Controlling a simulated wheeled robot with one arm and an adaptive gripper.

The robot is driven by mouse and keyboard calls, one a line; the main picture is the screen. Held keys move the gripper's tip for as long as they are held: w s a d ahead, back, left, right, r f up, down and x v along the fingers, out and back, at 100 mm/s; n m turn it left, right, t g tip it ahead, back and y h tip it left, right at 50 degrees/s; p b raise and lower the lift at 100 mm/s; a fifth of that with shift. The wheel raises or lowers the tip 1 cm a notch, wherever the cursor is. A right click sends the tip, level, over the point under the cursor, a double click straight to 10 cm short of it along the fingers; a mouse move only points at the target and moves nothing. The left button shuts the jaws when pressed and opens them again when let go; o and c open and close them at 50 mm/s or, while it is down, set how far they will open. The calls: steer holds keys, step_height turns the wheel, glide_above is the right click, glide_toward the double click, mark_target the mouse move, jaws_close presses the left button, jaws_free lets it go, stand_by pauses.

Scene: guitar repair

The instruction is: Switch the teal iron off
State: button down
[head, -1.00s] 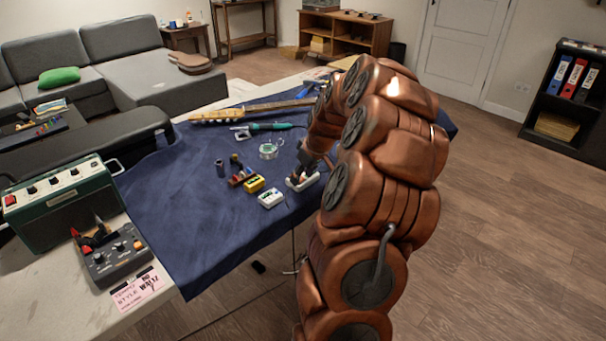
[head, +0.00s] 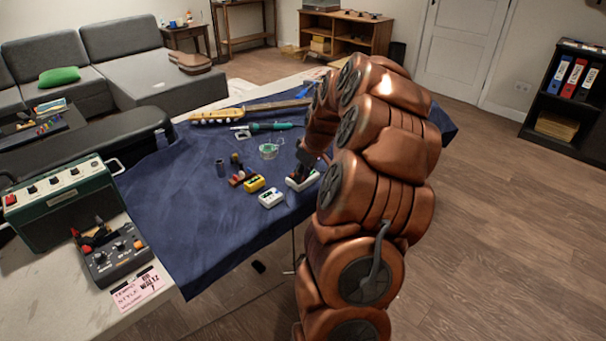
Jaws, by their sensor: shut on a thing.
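The teal soldering iron (head: 270,126) lies on the blue cloth, near the guitar neck. Its tip end is toward a small metal stand (head: 242,133). A white power strip or switch block (head: 303,180) lies on the cloth near the right edge. My arm hides part of the cloth to the right.
A white box (head: 271,198), a yellow box (head: 254,183) and a solder spool (head: 269,151) are left of my gripper. A guitar neck (head: 217,117) lies behind. A green amplifier (head: 62,203) and a grey pedal (head: 112,254) stand at left. The front cloth is clear.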

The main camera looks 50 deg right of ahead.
steer(key=shift+w+r+g+p, duration=0.1)
steer(key=shift+w+g+p, duration=0.1)
steer(key=shift+g, duration=0.5)
steer(key=shift+w+r+g+p, duration=0.1)
steer(key=shift+w+g, duration=0.05)
steer(key=shift+g, duration=0.55)
steer(key=c, duration=1)
jaws_free()
steer(key=shift+o, duration=0.2)
steer(key=shift+r, duration=0.1)
step_height(320, 180, up, 12)
steer(key=s, duration=0.1)
